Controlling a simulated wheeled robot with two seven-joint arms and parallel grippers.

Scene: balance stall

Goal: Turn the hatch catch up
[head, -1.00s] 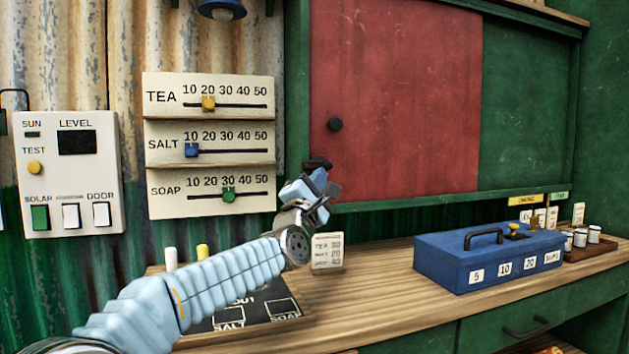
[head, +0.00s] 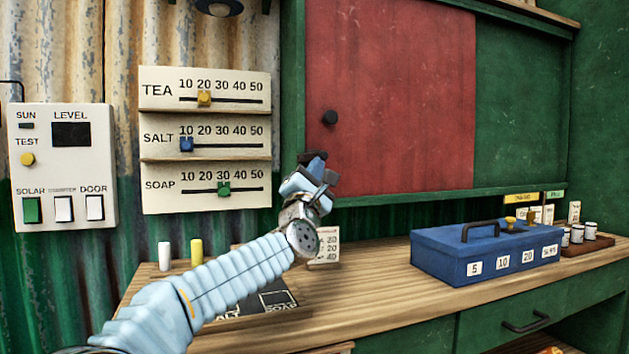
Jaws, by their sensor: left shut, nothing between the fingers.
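The red hatch panel (head: 400,95) is set in a green frame and has a round black knob (head: 330,118) near its left edge. My left gripper (head: 316,167) is in front of the lower left corner of the hatch frame, a little below and left of the knob in the picture. Its fingers are shut, with nothing seen between them. I cannot make out the hatch catch; the dark shape at the fingertips is too small to tell from the fingers. My right gripper is not in view.
A wooden counter (head: 385,295) runs below the hatch, with a blue cash box (head: 440,262), a small price card (head: 326,246) and a dark board (head: 262,303). Price sliders (head: 205,140) and a switch panel (head: 64,165) are on the wall at left.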

